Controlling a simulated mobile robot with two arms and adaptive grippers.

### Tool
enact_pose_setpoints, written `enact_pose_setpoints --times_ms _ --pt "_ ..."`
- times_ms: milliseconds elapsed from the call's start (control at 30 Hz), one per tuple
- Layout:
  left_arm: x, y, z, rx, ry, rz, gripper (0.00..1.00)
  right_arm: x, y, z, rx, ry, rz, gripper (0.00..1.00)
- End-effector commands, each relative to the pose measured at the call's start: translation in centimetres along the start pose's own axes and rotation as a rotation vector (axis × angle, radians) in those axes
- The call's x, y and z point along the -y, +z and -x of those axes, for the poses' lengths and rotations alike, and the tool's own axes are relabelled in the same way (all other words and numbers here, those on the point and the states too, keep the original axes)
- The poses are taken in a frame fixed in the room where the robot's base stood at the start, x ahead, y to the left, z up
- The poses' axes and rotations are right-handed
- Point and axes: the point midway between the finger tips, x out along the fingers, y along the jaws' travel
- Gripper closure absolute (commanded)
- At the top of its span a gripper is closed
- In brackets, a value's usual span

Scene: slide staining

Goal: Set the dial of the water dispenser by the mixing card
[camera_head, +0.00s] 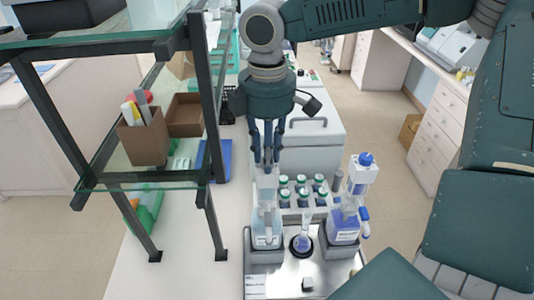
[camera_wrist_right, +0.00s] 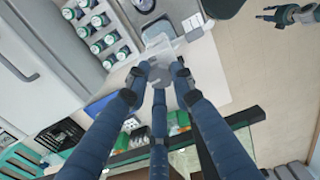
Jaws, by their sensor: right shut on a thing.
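The water dispenser (camera_head: 266,232), a clear bottle with pale blue liquid, stands in the left grey holder of the steel tray. My right gripper (camera_head: 267,165) comes down from above and is shut on its top. In the right wrist view, my right gripper (camera_wrist_right: 161,78) has its fingers around the dispenser's pale round dial (camera_wrist_right: 160,72); the dial's marks cannot be read. A white card (camera_head: 255,284), likely the mixing card, is at the tray's front left; its writing is too small to read. My left gripper (camera_wrist_right: 287,15) shows small at top right of the wrist view.
A second dispenser (camera_head: 345,228) with violet-blue liquid and a blue knob stands at right on the tray (camera_head: 290,285). A flask (camera_head: 302,242) stands between them. Several green-capped bottles (camera_head: 303,190) are behind. A glass-shelved rack (camera_head: 150,180) stands close at left.

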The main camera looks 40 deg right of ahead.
Motion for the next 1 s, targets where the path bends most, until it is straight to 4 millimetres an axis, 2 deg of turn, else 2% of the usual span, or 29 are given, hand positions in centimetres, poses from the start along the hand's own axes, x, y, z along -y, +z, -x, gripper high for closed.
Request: enact_pose_setpoints --times_ms 300,333,400,433,767,867,1000 --pt "0.0 0.0 0.0 0.001 0.0 0.0 0.58 0.0 0.0 0.0 0.001 -0.001 0.0 1.0" --pt "0.0 0.0 0.0 0.001 0.0 0.0 0.58 0.0 0.0 0.0 0.001 -0.001 0.0 0.75" --pt "0.0 0.0 0.0 0.001 0.0 0.0 0.58 0.0 0.0 0.0 0.001 -0.001 0.0 0.61" --pt "0.0 0.1 0.0 0.001 0.0 0.0 0.58 0.0 0.0 0.0 0.001 -0.001 0.0 0.58" --pt "0.2 0.3 0.0 0.004 -0.002 0.0 0.58 0.0 0.0 0.3 0.0 0.0 0.0 0.58" --pt "0.1 0.2 0.0 0.003 -0.001 0.0 0.58 -0.1 0.0 1.3 -0.001 0.003 0.0 0.58" --pt "0.0 0.1 0.0 0.002 0.0 0.0 0.58 -0.1 -0.1 4.0 -0.003 0.005 0.0 0.58"
